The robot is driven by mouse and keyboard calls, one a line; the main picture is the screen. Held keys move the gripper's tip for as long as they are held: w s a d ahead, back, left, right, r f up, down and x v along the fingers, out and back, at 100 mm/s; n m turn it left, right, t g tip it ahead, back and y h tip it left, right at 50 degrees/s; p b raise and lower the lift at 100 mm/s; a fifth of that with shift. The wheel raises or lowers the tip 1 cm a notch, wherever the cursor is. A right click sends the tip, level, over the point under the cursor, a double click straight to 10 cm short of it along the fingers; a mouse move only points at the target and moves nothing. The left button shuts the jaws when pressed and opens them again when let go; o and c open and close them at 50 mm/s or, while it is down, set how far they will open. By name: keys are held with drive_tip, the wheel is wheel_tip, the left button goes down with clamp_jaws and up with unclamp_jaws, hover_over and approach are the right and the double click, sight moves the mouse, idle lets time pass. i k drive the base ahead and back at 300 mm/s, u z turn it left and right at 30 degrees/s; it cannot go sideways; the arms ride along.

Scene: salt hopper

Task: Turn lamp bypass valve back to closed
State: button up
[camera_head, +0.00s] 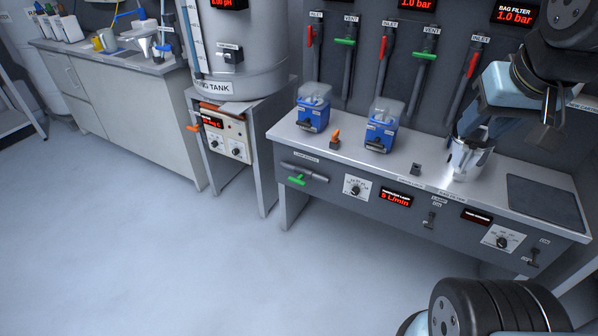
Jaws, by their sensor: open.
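A short grey pipe (318,176) runs across the left front of the bench, under a small label too small to read for certain. A green valve handle (297,180) sits just below this pipe and appears to lie roughly along it. I take it to be the lamp bypass valve. My gripper (507,135) is at the upper right, over the right part of the bench, far from the green handle. It is open, and its fingers are partly hard to make out against my arm.
A steel vessel (468,160) stands on the bench below my arm. Two blue units (313,112) (380,132) and an orange-topped switch (336,138) stand on the bench. A flow display (396,197) and dial (355,187) are right of the valve. The floor (180,260) in front is clear.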

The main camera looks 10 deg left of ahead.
sight(298, 181)
drive_tip(key=z, duration=0.1)
drive_tip(key=i, duration=1)
drive_tip(key=u, duration=0.1)
